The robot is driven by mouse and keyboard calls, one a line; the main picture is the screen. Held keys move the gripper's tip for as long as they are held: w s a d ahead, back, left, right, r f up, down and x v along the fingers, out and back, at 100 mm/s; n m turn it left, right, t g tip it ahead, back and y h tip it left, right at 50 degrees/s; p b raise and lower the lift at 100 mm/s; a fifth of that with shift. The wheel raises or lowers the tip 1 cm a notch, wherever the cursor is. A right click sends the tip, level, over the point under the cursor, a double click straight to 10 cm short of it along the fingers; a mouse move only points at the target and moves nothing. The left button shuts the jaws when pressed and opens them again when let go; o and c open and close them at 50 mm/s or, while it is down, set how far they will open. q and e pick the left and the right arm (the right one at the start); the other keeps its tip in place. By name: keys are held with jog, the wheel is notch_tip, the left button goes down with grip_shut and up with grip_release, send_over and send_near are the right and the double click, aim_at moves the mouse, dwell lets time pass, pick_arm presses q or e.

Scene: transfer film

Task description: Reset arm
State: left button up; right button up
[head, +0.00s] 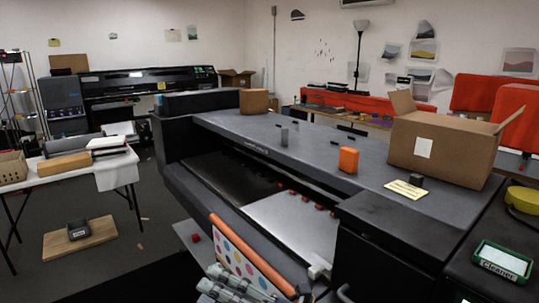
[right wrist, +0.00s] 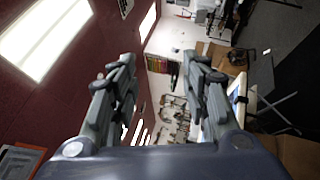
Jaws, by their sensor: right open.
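My right gripper (head: 232,284) shows at the bottom of the head view, in front of the large dark printer (head: 270,135). In the right wrist view, the two fingers of my right gripper (right wrist: 160,65) stand wide apart with nothing between them. A sheet with coloured dots (head: 232,254) and an orange roll (head: 252,252) show just behind the gripper in the head view; I cannot tell whether they touch it. My left gripper is not in view.
An open cardboard box (head: 450,150), an orange block (head: 348,160) and a small brown box (head: 254,101) stand on the printer. A green-rimmed cleaner tray (head: 502,262) is at right. A white table (head: 110,172) stands left, with a wooden board (head: 95,236) on the floor.

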jog(key=w+d+m+t+h, duration=0.3)
jog(key=d+m+t+h, duration=0.35)
jog(key=m, duration=0.25)
jog(key=w+d+m+t+h, duration=0.4)
jog(key=d+m+t+h, duration=0.15)
jog(key=d+m, duration=0.35)
jog(key=s+d+f+m+g+h, duration=0.2)
jog(key=d+f+m+h, duration=0.25)
jog(key=f, duration=0.25)
jog(key=s+d+f+m+g+h, duration=0.2)
jog(key=d+f+m+h, duration=0.2)
jog(key=d+f+m, duration=0.3)
jog(key=s+d+f+m+g, duration=0.1)
jog(key=s+f+m+g, duration=0.1)
jog(key=s+f+g, duration=0.75)
jog(key=s+d+f+m+g, duration=0.15)
jog(key=s+f, duration=0.55)
jog(key=s, duration=0.7)
notch_tip(320, 180, down, 26)
jog(key=g, duration=0.2)
jog(key=s+d+f+g, duration=0.1)
jog(key=s+d+f, duration=0.1)
jog(key=s+f, duration=1.4)
jog(key=shift+s+d+f+n, duration=0.2)
jog(key=shift+s+d+n, duration=0.2)
jog(key=shift+s, duration=0.55)
jog(key=shift+y, duration=0.25)
